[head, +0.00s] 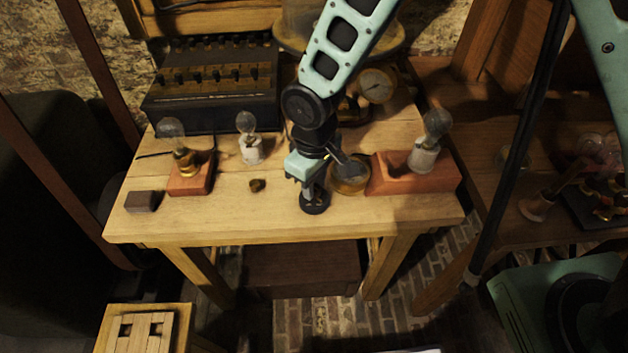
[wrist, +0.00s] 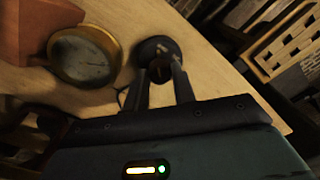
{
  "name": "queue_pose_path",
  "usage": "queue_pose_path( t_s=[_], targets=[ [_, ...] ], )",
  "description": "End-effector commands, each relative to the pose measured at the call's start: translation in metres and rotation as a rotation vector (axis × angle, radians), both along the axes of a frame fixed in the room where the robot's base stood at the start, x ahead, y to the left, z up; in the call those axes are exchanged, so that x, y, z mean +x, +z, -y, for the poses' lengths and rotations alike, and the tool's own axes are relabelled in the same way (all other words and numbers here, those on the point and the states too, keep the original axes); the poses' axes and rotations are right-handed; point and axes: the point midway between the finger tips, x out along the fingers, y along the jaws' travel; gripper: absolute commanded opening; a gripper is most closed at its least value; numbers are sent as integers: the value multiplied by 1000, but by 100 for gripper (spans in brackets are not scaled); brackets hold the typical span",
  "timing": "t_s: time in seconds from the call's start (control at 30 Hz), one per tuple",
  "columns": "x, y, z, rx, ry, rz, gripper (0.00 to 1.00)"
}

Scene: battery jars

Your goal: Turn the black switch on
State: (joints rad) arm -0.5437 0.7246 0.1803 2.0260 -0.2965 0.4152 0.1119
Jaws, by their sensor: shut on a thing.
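The black switch (head: 314,205) has a round dark base and stands near the front edge of the wooden table (head: 225,222). In the wrist view the black switch (wrist: 152,45) sits just beyond my fingertips. My gripper (head: 312,187) points down from above. In the wrist view my gripper (wrist: 162,72) has its two fingers closed in on the dark upper part of the switch. The fingers hide part of the switch, and I cannot tell which way its handle is set.
A round brass-rimmed dish (head: 350,186) stands close right of my gripper. A bulb on a red block (head: 415,182) is further right. Another red block (head: 190,185) with a bulb, a small dark block (head: 143,202) and a black box (head: 212,95) are left. The front-left tabletop is mostly clear.

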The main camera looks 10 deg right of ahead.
Motion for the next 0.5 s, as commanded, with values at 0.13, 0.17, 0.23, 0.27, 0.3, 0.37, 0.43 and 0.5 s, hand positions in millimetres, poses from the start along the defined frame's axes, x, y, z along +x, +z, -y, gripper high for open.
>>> queue_pose_path(
  t_s=[0.13, 0.17, 0.23, 0.27, 0.3, 0.37, 0.43, 0.5],
  targets=[
    [0, 0, 0, -1, -58, 1, 3],
    [0, 0, 0, -1, -75, 1, 3],
    [0, 0, 0, -1, -120, 1, 3],
    [0, 0, -1, -1, -144, 1, 3],
    [0, 0, -1, -1, -174, 2, 3],
    [0, 0, -1, -1, -227, 2, 3],
    [0, 0, -1, -1, -292, 2, 3],
    [0, 0, -1, -1, -359, 2, 3]
  ],
)
